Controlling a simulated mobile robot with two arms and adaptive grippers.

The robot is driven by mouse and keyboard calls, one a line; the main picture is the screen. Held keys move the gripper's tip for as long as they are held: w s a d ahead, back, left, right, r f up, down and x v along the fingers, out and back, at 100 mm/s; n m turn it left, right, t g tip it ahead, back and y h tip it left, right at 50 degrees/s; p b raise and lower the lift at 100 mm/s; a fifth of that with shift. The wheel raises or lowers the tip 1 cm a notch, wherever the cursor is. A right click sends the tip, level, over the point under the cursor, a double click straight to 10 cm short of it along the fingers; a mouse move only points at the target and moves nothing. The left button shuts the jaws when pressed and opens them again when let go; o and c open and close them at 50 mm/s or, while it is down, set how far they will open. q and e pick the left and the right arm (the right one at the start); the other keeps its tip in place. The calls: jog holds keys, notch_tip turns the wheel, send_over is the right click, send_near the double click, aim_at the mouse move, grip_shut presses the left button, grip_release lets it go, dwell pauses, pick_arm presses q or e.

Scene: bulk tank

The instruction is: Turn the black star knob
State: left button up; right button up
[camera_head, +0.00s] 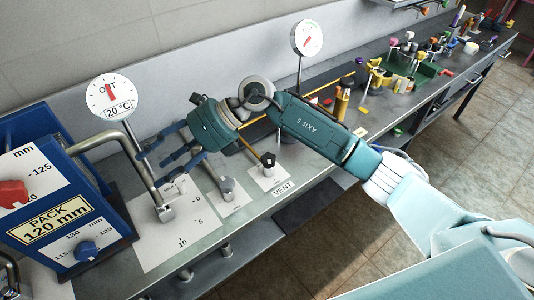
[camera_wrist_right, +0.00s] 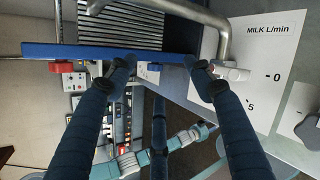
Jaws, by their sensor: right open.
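The black star knob (camera_head: 268,160) stands on a short post on a white plate by the VENT label (camera_head: 284,188) in the head view. My right gripper (camera_head: 160,155) is to its left, above the bench, with its blue fingers spread and pointing left toward the bent steel pipe. Nothing is between the fingers, and they are apart from the star knob. In the right wrist view the open fingers (camera_wrist_right: 160,68) show in front of a blue panel edge. I cannot make out the black star knob for sure there. My left gripper is not in view.
A steel lever handle (camera_head: 165,207) stands on the MILK dial plate, with a grey knob (camera_head: 228,187) beside it. A blue PACK box (camera_head: 60,215) is at left. Two round gauges (camera_head: 110,96) (camera_head: 307,38) stand behind. Small bottles and tools fill the far bench.

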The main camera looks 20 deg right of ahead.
jog(key=w+d+f+h, duration=0.2)
jog(key=d+h, duration=0.2)
jog(key=d, duration=0.3)
jog(key=w+d+f+h, duration=0.2)
jog(key=w+d+h, duration=0.1)
jog(key=d, duration=0.4)
jog(key=h, duration=0.5)
send_near(268, 157)
notch_tip(268, 157, down, 7)
jog(key=p, duration=0.3)
jog(key=shift+a+f+p, duration=0.1)
jog(key=shift+f+p, duration=0.05)
jog(key=shift+p, duration=0.15)
jog(key=shift+f, duration=0.75)
jog(key=shift+r, duration=0.15)
jog(key=c, duration=1.1)
